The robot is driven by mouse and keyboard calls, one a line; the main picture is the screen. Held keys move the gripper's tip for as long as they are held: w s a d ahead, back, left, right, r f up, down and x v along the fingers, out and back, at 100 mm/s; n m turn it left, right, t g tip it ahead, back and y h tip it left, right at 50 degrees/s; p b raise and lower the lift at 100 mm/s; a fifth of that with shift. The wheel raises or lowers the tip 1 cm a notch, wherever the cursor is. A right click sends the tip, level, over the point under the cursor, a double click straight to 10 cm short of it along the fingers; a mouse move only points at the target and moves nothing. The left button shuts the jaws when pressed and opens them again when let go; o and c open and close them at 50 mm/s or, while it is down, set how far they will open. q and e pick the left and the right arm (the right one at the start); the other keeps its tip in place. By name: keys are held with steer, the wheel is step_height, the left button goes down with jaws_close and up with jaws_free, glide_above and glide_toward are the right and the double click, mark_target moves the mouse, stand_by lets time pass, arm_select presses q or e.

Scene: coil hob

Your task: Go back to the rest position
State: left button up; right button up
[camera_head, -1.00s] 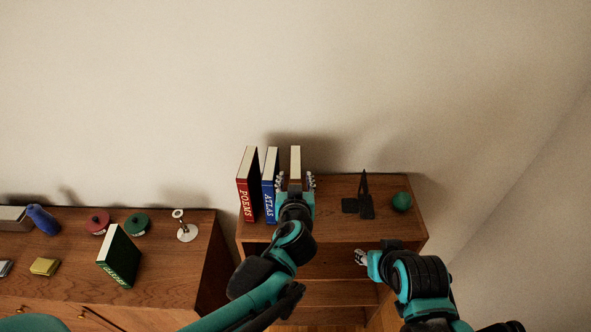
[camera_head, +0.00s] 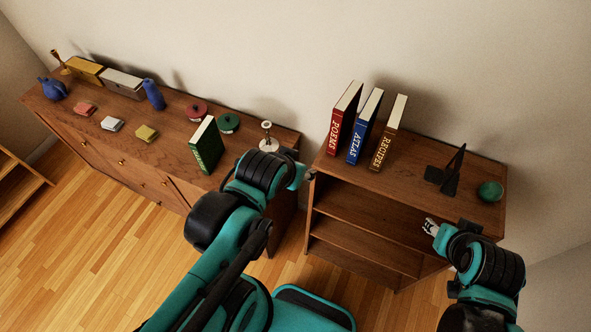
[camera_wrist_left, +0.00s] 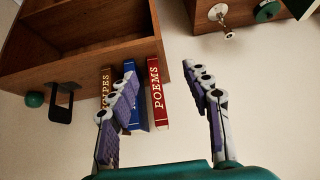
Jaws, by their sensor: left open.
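My left gripper (camera_head: 310,175) is small and partly hidden behind its wrist in the head view, left of the bookcase (camera_head: 340,185) and off the books. In the left wrist view its two fingers (camera_wrist_left: 164,78) are spread wide with nothing held between them. My right gripper (camera_head: 431,228) is low in front of the bookcase at right; its fingers are too small to judge. On the bookcase top stand the red Poems book (camera_head: 343,120), the blue Atlas book (camera_head: 364,128) and the brown Recipes book (camera_head: 387,135), upright with gaps between them.
A dark bookend (camera_head: 450,172) and a green ball (camera_head: 490,191) are at the bookcase's right. The sideboard (camera_head: 120,145) at left holds a green book (camera_head: 206,147), a white candlestick (camera_head: 268,138), a blue bottle (camera_head: 153,95) and several small items. Floor (camera_head: 90,240) in front is open.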

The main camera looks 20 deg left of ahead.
arm_select(q)
steer(key=shift+s+f, duration=0.1)
steer(key=shift+s, duration=0.35)
step_height(320, 180, down, 20)
steer(key=b, duration=1.9)
steer(key=shift+b, duration=0.35)
